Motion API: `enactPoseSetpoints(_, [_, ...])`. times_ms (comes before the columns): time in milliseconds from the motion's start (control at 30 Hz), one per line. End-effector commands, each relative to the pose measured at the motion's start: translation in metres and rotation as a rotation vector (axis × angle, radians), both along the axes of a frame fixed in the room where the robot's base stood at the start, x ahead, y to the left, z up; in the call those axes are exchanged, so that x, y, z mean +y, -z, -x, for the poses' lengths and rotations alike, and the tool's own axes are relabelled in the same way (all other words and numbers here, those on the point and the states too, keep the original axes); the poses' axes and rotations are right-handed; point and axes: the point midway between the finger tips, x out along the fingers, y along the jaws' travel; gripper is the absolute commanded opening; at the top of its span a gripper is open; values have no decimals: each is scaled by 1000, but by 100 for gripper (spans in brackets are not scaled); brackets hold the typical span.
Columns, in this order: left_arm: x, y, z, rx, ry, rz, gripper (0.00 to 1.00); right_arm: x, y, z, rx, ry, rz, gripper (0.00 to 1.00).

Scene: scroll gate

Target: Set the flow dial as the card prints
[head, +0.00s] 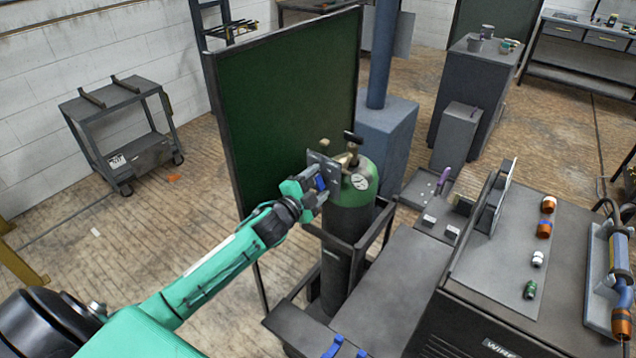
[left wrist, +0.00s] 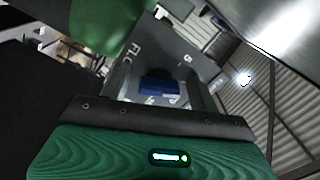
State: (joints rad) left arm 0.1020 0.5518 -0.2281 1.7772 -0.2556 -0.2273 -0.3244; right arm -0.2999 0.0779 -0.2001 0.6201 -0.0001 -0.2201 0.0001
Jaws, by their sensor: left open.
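The flow dial shows as a blue knob (left wrist: 158,85) on a grey plate (left wrist: 125,78) in the left wrist view, with partly hidden white letters starting "FL". In the head view the plate (head: 328,167) stands at the regulator on the green-topped gas cylinder (head: 345,240), and the blue knob (head: 320,184) shows at my fingertips. My left gripper (head: 318,190) is open with its fingers on either side of the knob; I cannot tell whether they touch it. The knob's pointer and setting are not readable. I cannot make out a printed card. My right gripper is out of view.
A round gauge (head: 359,181) and a black-handled valve (head: 352,140) sit close beside the plate. A dark green screen (head: 285,110) stands just behind. The grey welder cabinet (head: 560,270) with small fittings is at the right. A cart (head: 115,105) stands far left on open floor.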

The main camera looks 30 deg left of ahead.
Motion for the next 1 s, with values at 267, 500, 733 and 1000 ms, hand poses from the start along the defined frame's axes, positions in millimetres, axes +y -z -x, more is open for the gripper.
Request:
enactPoseSetpoints(267, [2,2,13,0,1,-1,62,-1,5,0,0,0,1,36])
enactPoseSetpoints(500, [7,4,52,2,1,0,62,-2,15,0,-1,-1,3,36])
enactPoseSetpoints(733, [12,4,89,2,1,0,62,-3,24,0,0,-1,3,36])
enactPoseSetpoints(1000, [18,2,124,1,0,0,62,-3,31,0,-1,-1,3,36])
